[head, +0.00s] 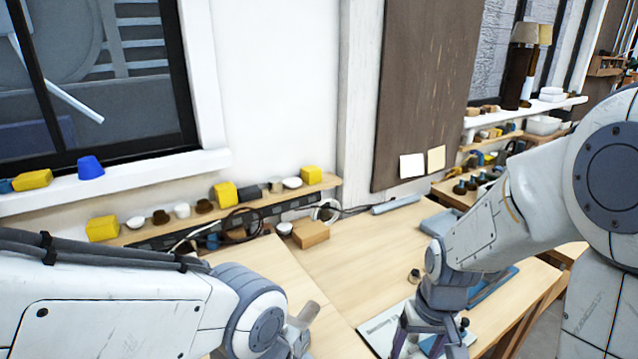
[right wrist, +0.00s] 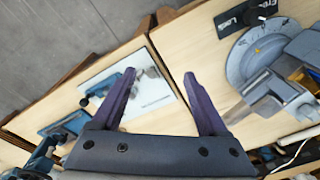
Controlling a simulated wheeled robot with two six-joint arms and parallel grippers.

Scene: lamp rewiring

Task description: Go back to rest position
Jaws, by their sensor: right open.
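My right gripper (right wrist: 155,82) is open and empty in the right wrist view, its two dark purple fingers spread above the wooden workbench (head: 375,240). A sheet with a printed picture (right wrist: 150,90) shows between and below the fingers; part of it also shows in the head view (head: 378,334).
A grey round-based device (right wrist: 262,55) stands on the bench beside the right gripper. A small dark-topped piece (head: 414,276), a cardboard box (head: 310,233) and a blue tray (head: 492,287) lie on the bench. A shelf with yellow blocks (head: 225,193) runs along the wall. Mid-bench is mostly clear.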

